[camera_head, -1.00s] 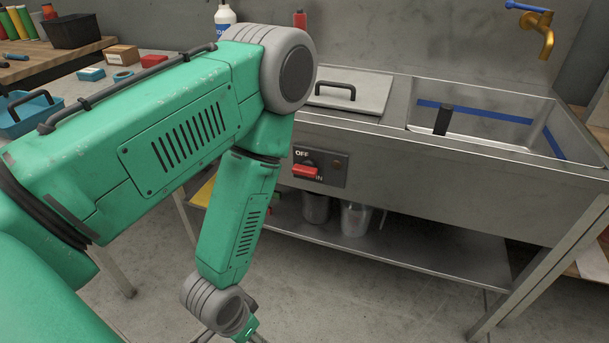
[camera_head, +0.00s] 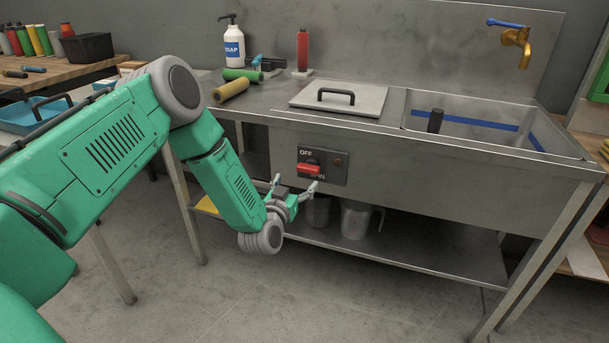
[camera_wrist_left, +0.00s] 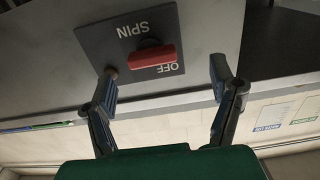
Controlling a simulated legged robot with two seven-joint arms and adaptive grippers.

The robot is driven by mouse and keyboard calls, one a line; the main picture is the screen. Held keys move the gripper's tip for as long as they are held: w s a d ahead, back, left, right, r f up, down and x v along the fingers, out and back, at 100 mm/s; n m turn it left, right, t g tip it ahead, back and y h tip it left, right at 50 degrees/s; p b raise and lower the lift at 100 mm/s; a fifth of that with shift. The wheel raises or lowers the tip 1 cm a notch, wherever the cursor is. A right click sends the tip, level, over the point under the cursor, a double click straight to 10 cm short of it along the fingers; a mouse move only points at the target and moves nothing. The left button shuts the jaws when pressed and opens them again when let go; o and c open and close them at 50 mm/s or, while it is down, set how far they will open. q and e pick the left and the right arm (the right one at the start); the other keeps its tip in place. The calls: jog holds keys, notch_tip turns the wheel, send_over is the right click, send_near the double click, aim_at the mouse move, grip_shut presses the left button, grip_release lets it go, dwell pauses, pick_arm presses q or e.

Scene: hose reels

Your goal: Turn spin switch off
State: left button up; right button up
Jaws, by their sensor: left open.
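The spin switch is a red knob (camera_head: 309,168) on a dark plate (camera_head: 337,161) on the front of the steel sink unit. The plate reads OFF at the top and SPIN at the bottom, partly covered by the knob. In the left wrist view the plate is upside down, and the red knob (camera_wrist_left: 152,57) lies across it between the two words. My left gripper (camera_head: 295,184) is open and empty, just in front of and slightly below the knob. In the left wrist view its fingers (camera_wrist_left: 164,68) are spread to either side of the knob, with no contact visible. My right gripper is out of view.
Above the switch are a lidded top (camera_head: 350,98), a basin (camera_head: 470,123) and a brass tap (camera_head: 518,38). A metal jug (camera_head: 356,219) sits on the lower shelf. The floor in front is clear.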

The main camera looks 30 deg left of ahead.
aim_at(309, 172)
pick_arm(q)
jog(key=w, duration=0.2)
jog(key=w+b, duration=0.1)
jog(key=w, duration=0.3)
jog(key=shift+d+r, duration=0.3)
jog(key=shift+d, duration=0.05)
jog(key=shift+w+a, duration=0.2)
jog(key=shift+w, duration=0.05)
jog(key=shift+w+a+f, duration=0.1)
jog(key=shift+w+a, duration=0.1)
jog(key=shift+a, duration=0.1)
jog(key=shift+a+f, duration=0.15)
jog(key=shift+a, duration=0.35)
jog(key=shift+w+d, duration=0.1)
jog(key=shift+d, duration=0.35)
jog(key=c, duration=1.1)
jog(key=shift+d+r, duration=0.1)
jog(key=shift+r, duration=0.1)
jog(key=shift+c, duration=0.4)
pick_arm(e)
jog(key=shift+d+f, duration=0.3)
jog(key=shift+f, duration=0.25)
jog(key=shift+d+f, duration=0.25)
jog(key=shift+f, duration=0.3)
